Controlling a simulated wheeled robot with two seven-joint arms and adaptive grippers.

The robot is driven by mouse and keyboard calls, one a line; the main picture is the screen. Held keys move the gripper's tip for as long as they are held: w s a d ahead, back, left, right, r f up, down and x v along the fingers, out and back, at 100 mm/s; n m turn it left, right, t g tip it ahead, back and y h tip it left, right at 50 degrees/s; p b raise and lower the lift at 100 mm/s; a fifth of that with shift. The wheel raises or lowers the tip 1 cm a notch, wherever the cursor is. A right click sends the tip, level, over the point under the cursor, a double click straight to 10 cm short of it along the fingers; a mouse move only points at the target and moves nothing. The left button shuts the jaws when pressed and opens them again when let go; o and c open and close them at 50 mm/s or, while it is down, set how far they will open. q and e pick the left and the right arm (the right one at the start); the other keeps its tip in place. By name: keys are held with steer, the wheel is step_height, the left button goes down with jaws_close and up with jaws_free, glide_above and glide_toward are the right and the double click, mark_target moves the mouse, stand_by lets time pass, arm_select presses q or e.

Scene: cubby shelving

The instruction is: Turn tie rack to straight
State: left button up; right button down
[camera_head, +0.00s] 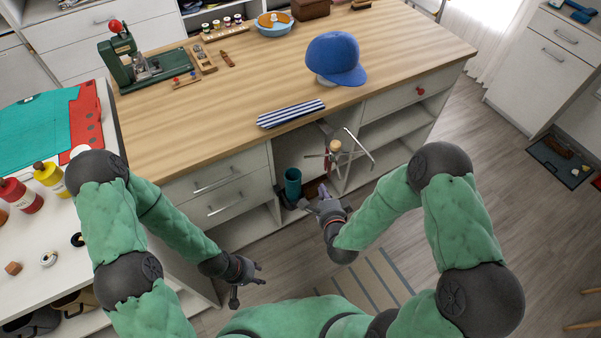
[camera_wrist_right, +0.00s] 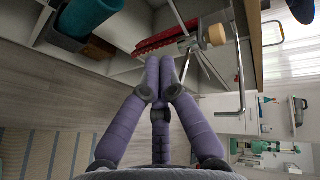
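The tie rack (camera_head: 335,147) is a set of thin metal arms around a wooden knob, just outside the open cubby under the wooden counter. In the right wrist view, its wooden knob (camera_wrist_right: 215,35) and arms show at the upper right, with a red strip (camera_wrist_right: 160,40) beside them. My right gripper (camera_head: 314,197) is below the rack, apart from it. Its purple fingers (camera_wrist_right: 167,66) point toward the cubby, with nothing between them; they look parted in the head view. My left gripper (camera_head: 247,283) is open and empty over the floor at lower left.
A teal cup (camera_head: 292,184) stands in the cubby by my right gripper. The counter (camera_head: 240,97) above holds a striped cloth (camera_head: 290,113) and blue cap (camera_head: 335,58). Closed drawers (camera_head: 215,183) are on the left.

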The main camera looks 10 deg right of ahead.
mark_target(335, 151)
arm_select(q)
steer(key=shift+s+a+f+b, duration=0.1)
steer(key=shift+a+f+b, duration=0.1)
steer(key=shift+f+b, duration=1)
steer(key=shift+s+a+f+b, duration=0.1)
steer(key=shift+a+f+b, duration=0.05)
steer(key=shift+f+b, duration=1)
arm_select(e)
steer(key=d+r+x, duration=0.1)
steer(key=x, duration=1.1)
steer(key=shift+w+r+t+h, duration=0.2)
steer(key=shift+w+t+h, duration=0.1)
steer(key=shift+w, duration=0.25)
arm_select(q)
steer(key=shift+w, duration=0.1)
